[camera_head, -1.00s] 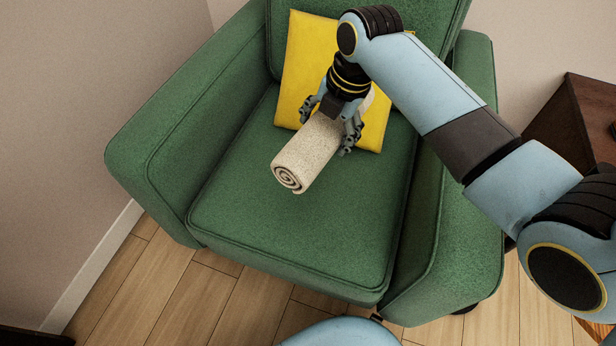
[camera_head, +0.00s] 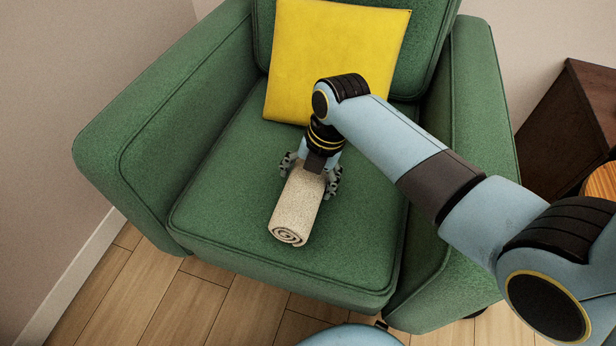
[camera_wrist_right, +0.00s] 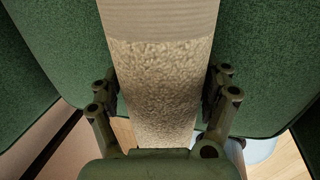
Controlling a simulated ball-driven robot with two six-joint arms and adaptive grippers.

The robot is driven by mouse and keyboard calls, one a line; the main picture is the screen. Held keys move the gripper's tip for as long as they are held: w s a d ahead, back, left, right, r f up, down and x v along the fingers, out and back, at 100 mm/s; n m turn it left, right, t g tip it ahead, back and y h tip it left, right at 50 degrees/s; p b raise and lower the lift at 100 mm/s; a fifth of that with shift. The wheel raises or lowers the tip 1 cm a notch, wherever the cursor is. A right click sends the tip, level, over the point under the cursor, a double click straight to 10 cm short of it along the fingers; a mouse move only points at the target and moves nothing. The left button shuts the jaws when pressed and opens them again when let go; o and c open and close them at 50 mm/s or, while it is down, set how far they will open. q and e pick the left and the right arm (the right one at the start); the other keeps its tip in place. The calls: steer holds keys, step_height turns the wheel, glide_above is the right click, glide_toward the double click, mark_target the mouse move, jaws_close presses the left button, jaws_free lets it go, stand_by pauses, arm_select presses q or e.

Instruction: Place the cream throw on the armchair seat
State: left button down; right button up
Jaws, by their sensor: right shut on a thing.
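The cream throw (camera_head: 297,207) is rolled up, its spiral end facing the front of the green armchair seat (camera_head: 235,225). My right gripper (camera_head: 311,178) is shut on the throw near its far end, one finger on each side. In the right wrist view the throw (camera_wrist_right: 160,95) runs between the two fingers (camera_wrist_right: 163,100). The throw is over the seat in the head view; I cannot tell whether its underside touches the cushion. My left gripper is not in view.
A yellow pillow (camera_head: 335,55) leans on the armchair's backrest behind the gripper. Green armrests (camera_head: 130,140) rise on both sides. A dark brown cabinet (camera_head: 575,125) stands at the right. The seat is clear left of the throw.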

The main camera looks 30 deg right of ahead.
steer(key=shift+f, duration=0.25)
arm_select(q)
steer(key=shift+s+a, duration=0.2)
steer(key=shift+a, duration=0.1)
arm_select(e)
steer(key=o, duration=1.3)
steer(key=shift+r, duration=0.15)
steer(key=shift+p+v, duration=0.55)
steer(key=shift+v, duration=0.55)
steer(key=p+v, duration=0.3)
steer(key=v, duration=0.5)
steer(key=shift+w+r+p, duration=0.1)
steer(key=shift+r+p, duration=0.3)
steer(key=shift+r, duration=0.05)
steer(key=shift+s+d+r, duration=0.15)
steer(key=shift+s+r, duration=0.05)
steer(key=shift+r, duration=0.4)
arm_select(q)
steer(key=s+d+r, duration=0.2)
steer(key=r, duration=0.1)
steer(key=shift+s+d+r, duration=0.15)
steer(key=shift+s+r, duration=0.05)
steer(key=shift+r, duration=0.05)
